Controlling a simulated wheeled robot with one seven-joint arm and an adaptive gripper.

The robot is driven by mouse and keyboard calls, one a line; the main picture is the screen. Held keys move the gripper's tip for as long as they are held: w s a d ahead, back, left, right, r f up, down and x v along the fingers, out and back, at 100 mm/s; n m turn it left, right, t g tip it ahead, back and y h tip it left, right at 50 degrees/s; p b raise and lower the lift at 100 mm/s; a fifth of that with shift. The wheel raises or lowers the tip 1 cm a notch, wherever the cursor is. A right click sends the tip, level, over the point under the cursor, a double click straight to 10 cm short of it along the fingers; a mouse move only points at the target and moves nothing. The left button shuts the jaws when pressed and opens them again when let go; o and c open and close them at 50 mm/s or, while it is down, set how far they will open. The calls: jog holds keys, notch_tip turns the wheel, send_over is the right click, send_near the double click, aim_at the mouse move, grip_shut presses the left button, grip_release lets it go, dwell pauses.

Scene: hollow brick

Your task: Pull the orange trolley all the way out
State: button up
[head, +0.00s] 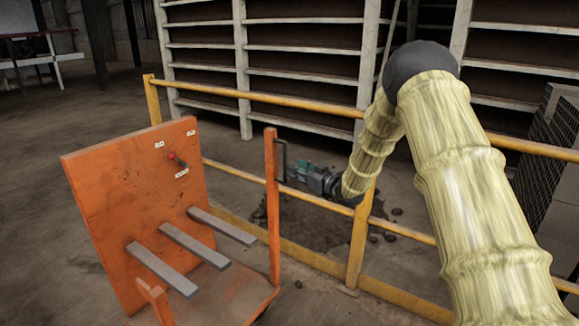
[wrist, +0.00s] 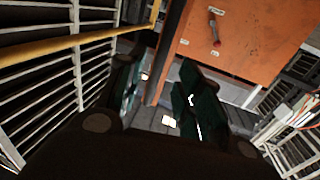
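The orange trolley (head: 135,200) stands left of centre in the head view, with an upright back panel, grey bars and a thin orange post (head: 272,205) on its right side. The orange panel (wrist: 235,45) with a red handle (wrist: 214,28) is beyond the right finger.
A yellow railing (head: 300,107) runs behind the trolley, and my arm reaches across it. White slatted racks (head: 300,65) stand behind the railing. Dark debris (head: 320,228) lies on the floor near the railing. Open floor (head: 45,150) lies left of the trolley.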

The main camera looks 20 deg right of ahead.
jog(key=shift+v, duration=2.75)
jog(key=shift+w, duration=0.1)
jog(key=s+a+f+m+g+h+p, duration=0.2)
jog(key=s+a+f, duration=0.2)
jog(key=s+f, duration=0.45)
jog(key=s+a+f+m+g+h+p, duration=0.1)
jog(key=s+a+f+g+p, duration=0.15)
jog(key=s+f, duration=0.55)
jog(key=s+a+f+m+g+h+p, duration=0.2)
jog(key=s+a+f+g, duration=0.15)
jog(key=s+f, duration=0.5)
jog(key=s+a+f+g+h+p, duration=0.1)
jog(key=s+a+f+g, duration=0.1)
jog(key=s, duration=1)
jog(key=s+a+f+g+p, duration=0.2)
jog(key=s+g, duration=0.1)
jog(key=s, duration=0.9)
jog(key=s+a+f+g+h+p, duration=0.1)
jog(key=s+a+f+g+p, duration=0.1)
jog(key=s, duration=1)
jog(key=shift+g+h, duration=0.3)
jog(key=shift+g, duration=0.4)
jog(key=shift+f, duration=0.15)
